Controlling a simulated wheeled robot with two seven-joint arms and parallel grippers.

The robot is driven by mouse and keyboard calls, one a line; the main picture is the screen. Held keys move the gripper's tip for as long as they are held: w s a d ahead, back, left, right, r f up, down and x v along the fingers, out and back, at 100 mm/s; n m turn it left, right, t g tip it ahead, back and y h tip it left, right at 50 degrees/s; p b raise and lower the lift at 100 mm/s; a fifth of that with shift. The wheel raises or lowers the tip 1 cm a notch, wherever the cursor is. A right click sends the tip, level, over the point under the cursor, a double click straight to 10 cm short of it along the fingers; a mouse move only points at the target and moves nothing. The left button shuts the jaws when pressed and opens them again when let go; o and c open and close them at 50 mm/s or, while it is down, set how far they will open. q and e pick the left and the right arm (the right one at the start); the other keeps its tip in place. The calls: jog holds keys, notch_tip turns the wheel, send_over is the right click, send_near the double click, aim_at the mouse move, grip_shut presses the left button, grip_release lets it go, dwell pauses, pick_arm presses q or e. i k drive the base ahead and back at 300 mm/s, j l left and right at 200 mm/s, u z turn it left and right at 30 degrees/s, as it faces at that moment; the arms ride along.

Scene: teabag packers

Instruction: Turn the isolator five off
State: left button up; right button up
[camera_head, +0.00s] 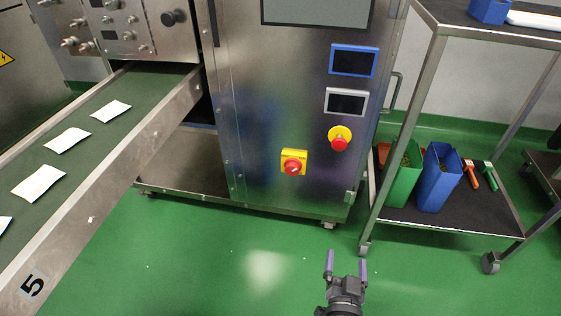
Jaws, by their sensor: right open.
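The isolator (293,163) is a red rotary knob on a yellow square plate, low on the front of the steel machine cabinet (265,120). My right gripper (346,262) is at the bottom, below and to the right of the isolator. Its two purple fingers are apart, with nothing between them, and it is not touching the isolator. My left gripper is not in view.
A red emergency button (339,139) on a yellow base sits right of the isolator, below two small screens. A conveyor (110,150) with white teabag packets runs at left. A trolley (470,220) with green and blue bins stands at right. The green floor in front is clear.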

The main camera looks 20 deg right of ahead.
aim_at(292, 166)
jog(key=i, duration=1)
